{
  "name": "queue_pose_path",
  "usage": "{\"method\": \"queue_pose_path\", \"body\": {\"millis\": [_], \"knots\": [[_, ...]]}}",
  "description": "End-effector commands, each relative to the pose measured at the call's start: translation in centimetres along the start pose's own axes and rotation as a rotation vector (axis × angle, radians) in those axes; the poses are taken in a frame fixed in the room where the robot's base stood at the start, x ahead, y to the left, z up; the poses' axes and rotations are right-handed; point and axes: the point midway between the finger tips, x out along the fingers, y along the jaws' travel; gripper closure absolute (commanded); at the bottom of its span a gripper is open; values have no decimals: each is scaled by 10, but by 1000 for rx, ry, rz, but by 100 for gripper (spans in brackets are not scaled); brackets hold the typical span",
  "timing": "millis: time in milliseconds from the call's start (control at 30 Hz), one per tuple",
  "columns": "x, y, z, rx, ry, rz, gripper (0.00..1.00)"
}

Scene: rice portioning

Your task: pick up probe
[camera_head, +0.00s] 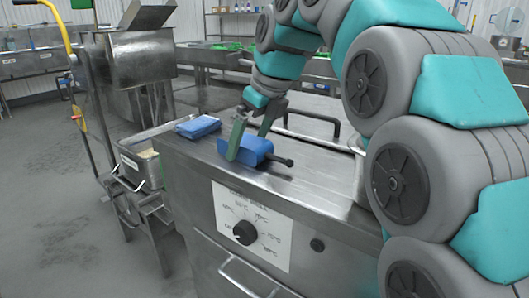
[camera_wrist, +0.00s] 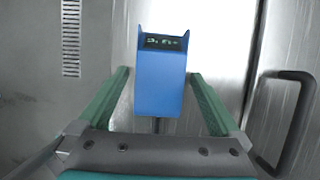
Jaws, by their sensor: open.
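The probe (camera_wrist: 160,85) is a blue block with a dark display at its far end in the wrist view. In the head view the blue probe (camera_head: 259,146) lies on the steel top of the cabinet, with a dark rod and knob sticking out to the right. My gripper (camera_head: 247,146) is open and lowered over it, with one green finger in front and the other partly hidden behind. In the wrist view the fingers of my gripper (camera_wrist: 158,74) stand on both sides of the probe, with gaps visible on each side.
A blue folded item (camera_head: 197,127) lies left of the probe on the steel cabinet top (camera_head: 300,190). A dark handle (camera_wrist: 290,120) rises at the right in the wrist view. The cabinet front has a dial (camera_head: 245,233). A tray (camera_head: 140,165) stands to the left.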

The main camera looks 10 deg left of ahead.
Motion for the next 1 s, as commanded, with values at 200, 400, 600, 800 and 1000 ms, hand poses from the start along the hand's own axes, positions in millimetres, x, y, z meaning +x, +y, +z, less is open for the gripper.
{"method": "queue_pose_path", "body": {"millis": [200, 400, 600, 800, 1000], "knots": [[4, 1, 3, 1, -1, 0, 0], [4, 1, 3, 1, 0, 0, 18], [4, 1, 2, 1, 0, 0, 40], [4, 1, 2, 1, 0, 0, 63], [4, 1, 2, 1, 0, 0, 86]]}}
